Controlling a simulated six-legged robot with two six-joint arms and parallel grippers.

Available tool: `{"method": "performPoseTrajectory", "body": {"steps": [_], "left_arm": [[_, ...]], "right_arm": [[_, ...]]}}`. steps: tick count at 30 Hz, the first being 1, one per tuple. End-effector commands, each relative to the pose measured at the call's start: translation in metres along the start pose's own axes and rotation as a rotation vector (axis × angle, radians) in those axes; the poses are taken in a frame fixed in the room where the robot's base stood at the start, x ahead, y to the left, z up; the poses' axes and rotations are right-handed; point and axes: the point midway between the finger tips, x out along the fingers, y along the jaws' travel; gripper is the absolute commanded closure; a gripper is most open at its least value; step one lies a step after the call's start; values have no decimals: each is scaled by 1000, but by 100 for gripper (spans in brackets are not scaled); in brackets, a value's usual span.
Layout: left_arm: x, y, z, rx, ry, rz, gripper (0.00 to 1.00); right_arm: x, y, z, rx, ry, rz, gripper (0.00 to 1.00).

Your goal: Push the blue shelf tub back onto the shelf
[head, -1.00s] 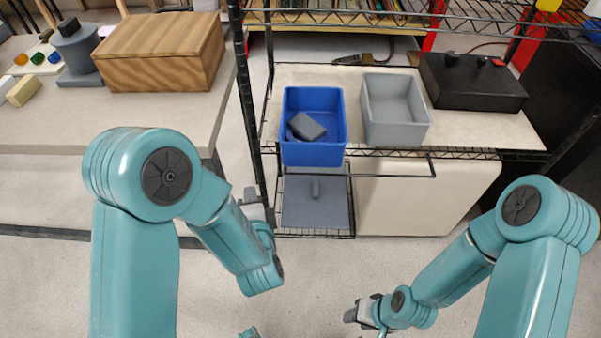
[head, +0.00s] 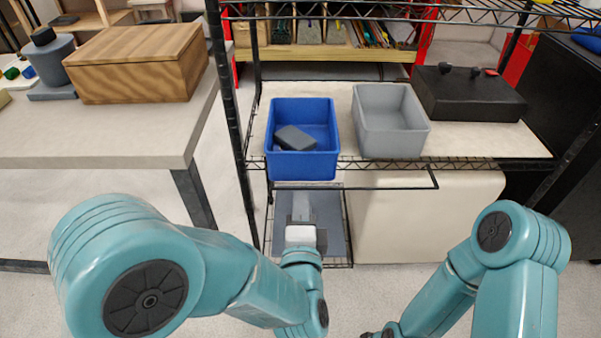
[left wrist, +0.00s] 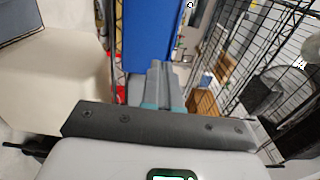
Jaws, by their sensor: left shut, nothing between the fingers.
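The blue shelf tub (head: 302,167) stands on the pale shelf board (head: 342,103), with its front part out over the front edge. A dark grey block (head: 295,138) lies tilted inside it. My left gripper (head: 302,200) is in front of the tub and lower in the picture, fingers together and empty. In the left wrist view, the shut fingers (left wrist: 156,82) point toward the blue tub wall (left wrist: 150,35); I cannot tell whether they touch it. My right gripper (head: 374,334) barely shows at the bottom edge, so its jaws are hidden.
A grey tub (head: 390,147) stands just right of the blue one. A black box (head: 468,97) is farther right on the shelf. Black posts (head: 229,120) and a wire rail (head: 390,187) edge the shelf. A table with a wooden box (head: 140,72) is at left.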

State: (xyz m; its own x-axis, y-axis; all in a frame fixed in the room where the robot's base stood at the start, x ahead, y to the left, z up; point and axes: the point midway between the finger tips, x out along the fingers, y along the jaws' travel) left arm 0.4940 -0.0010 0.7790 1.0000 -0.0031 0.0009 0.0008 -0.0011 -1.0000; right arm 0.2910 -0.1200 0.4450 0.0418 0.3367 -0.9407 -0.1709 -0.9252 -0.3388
Motion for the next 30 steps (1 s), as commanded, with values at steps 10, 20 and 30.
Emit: {"method": "performPoseTrajectory", "body": {"steps": [10,20,30], "left_arm": [[71,2,1,-1,-6,0,100],[94,1,1,1,-3,1,100],[94,0,1,1,-3,1,100]], "right_arm": [[9,3,0,0,0,0,57],[11,4,0,0,0,0,57],[10,4,0,0,0,0,57]]}}
